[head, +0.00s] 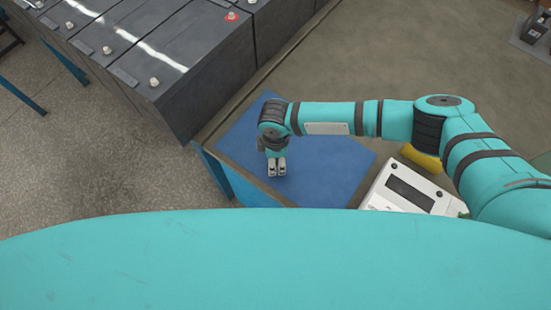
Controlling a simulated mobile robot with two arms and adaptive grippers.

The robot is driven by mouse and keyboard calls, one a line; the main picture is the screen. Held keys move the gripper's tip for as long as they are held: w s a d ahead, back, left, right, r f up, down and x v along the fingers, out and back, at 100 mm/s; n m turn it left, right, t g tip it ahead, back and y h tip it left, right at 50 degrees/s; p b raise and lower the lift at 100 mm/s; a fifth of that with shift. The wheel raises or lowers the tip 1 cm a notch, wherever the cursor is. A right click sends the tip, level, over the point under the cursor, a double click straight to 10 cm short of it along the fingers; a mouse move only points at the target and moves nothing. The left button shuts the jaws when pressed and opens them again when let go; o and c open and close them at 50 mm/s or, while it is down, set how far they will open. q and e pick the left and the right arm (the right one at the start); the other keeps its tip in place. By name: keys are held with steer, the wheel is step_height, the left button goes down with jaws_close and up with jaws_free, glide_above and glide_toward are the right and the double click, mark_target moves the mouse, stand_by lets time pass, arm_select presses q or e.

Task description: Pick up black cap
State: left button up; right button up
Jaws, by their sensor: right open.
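I cannot make out a black cap anywhere in the head view; the gripper and wrist hide part of the blue mat (330,165). My right gripper (276,171) points down over the left part of this mat, near its left edge. Its two pale fingertips are slightly apart, and I see nothing held between them. How high it is above the mat is hard to tell. My left gripper is not in view.
Large grey battery blocks (190,80) with white terminal caps stand at the upper left; one cap has a red ring (231,16). A white device (408,191) and a yellow object (421,158) lie right of the mat. A blue table edge (240,187) borders it.

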steer(key=shift+f, duration=0.4)
steer(key=shift+c, duration=0.4)
steer(key=c, duration=0.7)
steer(key=shift+r, duration=0.15)
steer(key=shift+c, duration=0.2)
